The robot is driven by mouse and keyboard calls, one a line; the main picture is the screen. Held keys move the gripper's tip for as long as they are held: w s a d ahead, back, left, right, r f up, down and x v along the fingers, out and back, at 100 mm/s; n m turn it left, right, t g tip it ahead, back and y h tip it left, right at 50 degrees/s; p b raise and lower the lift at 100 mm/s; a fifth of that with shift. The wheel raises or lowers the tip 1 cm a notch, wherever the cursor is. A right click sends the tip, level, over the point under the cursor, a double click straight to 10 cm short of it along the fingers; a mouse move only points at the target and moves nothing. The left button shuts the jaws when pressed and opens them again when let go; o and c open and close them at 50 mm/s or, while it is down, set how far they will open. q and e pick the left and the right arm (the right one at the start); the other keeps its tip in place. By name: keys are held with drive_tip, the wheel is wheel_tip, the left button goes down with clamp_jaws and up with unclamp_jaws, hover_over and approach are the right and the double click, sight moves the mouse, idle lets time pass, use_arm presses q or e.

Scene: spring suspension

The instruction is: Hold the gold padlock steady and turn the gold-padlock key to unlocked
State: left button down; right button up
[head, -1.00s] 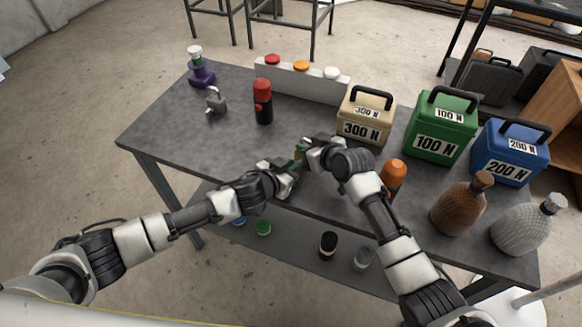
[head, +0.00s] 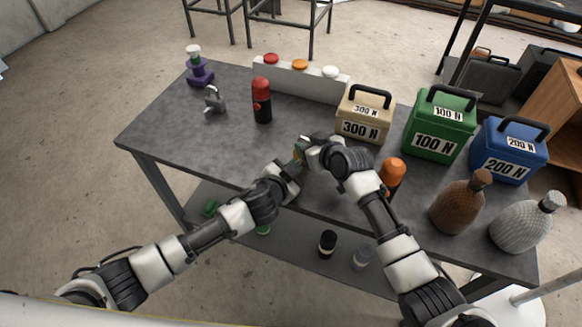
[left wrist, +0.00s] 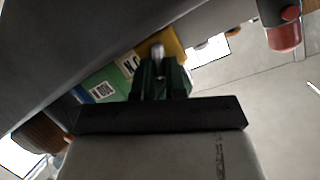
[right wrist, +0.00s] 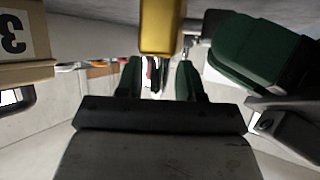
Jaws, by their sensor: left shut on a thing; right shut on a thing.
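The gold padlock (right wrist: 162,28) shows as a gold block at the fingertips of my right gripper (right wrist: 160,75). My right gripper (head: 301,149) is shut on it above the table's front part. My left gripper (head: 294,165) is just below and beside it, its tips close to the padlock. In the left wrist view the left gripper (left wrist: 160,75) is shut on a small silver piece, seemingly the key (left wrist: 157,50), against the gold padlock (left wrist: 175,45). In the right wrist view a thin metal part runs between the padlock and the left gripper's green finger. The key's turn angle cannot be told.
A tan 300 N box (head: 365,115), a green 100 N box (head: 437,140) and a blue 200 N box (head: 507,165) stand to the right. An orange-topped bottle (head: 392,172) is near my right arm.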

use_arm(q)
drive_tip(key=shift+s+d+f+m, duration=0.1)
drive_tip(key=shift+s+d+m, duration=0.05)
drive_tip(key=shift+m, duration=0.15)
idle(0.4)
drive_tip(key=c, duration=1.2)
unclamp_jaws()
drive_tip(key=shift+o, duration=0.2)
drive_tip(key=v, duration=1.2)
drive_tip(key=shift+s, duration=0.1)
